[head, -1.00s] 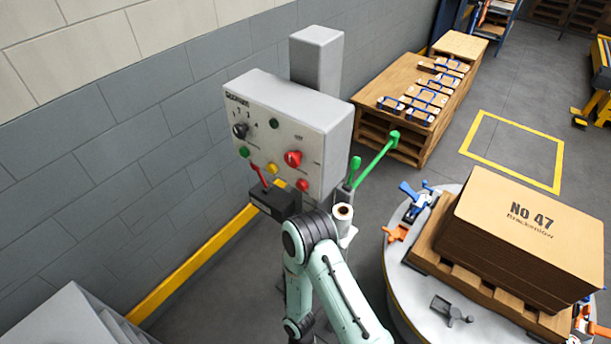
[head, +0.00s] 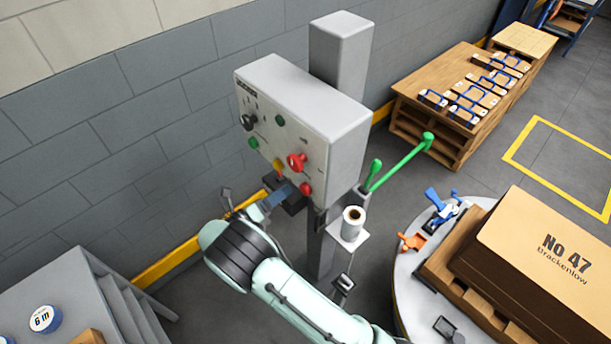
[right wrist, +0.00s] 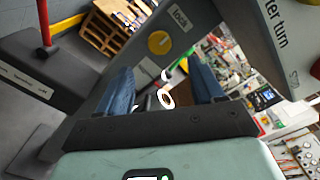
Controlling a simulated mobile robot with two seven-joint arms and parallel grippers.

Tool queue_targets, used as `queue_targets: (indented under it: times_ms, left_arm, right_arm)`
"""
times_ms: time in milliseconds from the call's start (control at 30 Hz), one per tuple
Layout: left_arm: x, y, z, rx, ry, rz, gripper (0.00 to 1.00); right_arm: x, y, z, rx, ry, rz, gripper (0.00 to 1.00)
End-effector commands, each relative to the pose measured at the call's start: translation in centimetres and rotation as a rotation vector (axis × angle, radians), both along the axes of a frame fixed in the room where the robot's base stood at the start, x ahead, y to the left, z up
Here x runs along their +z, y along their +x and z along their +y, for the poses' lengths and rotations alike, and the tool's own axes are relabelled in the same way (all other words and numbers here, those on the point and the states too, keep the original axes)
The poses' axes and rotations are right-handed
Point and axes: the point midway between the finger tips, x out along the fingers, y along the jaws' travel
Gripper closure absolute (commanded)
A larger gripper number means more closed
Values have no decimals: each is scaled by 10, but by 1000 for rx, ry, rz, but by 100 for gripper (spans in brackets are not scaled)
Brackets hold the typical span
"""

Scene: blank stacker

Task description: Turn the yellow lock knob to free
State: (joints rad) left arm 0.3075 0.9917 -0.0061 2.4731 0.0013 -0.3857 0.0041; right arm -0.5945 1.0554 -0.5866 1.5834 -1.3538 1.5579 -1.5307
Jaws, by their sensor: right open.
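The yellow lock knob (right wrist: 160,42) is a round yellow disc beside a "lock" label on a grey face in the right wrist view. In the head view a small yellow spot (head: 277,166) shows low on the grey control box (head: 310,110), just above my right gripper. My right gripper (head: 254,197) is open in front of the lower part of the box. Its two blue fingers (right wrist: 163,84) stand apart with nothing held between them, and the knob appears beyond their tips. Which way the knob points is too small to tell. My left gripper is out of view.
A black box with a red lever (right wrist: 45,22) lies close to the fingers. A red knob (head: 297,162) and other buttons are on the same panel. A label roll (head: 353,218) and green levers (head: 427,140) stand right of the box. A round table with cartons (head: 540,250) is further right.

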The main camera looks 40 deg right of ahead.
Motion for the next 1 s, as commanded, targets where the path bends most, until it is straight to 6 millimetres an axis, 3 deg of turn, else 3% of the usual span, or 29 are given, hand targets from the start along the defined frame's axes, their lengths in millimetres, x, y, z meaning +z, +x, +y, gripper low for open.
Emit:
queue_targets:
  times_ms: [200, 400, 600, 867, 900, 1000]
  left_arm:
    - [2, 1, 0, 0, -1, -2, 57]
    - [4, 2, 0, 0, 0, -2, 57]
    - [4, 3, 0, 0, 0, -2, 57]
    - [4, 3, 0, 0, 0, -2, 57]
    - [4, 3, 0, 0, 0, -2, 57]
    - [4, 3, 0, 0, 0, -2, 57]
  right_arm:
    - [1, 3, -50, -6, 0, 1, 33]
    - [0, 6, -82, -5, 2, 0, 33]
    - [0, 7, -96, -3, 3, -1, 33]
    - [0, 8, -97, -3, 3, -1, 33]
    - [0, 8, -97, -3, 3, -1, 36]
    - [0, 8, -97, -3, 3, -1, 69]
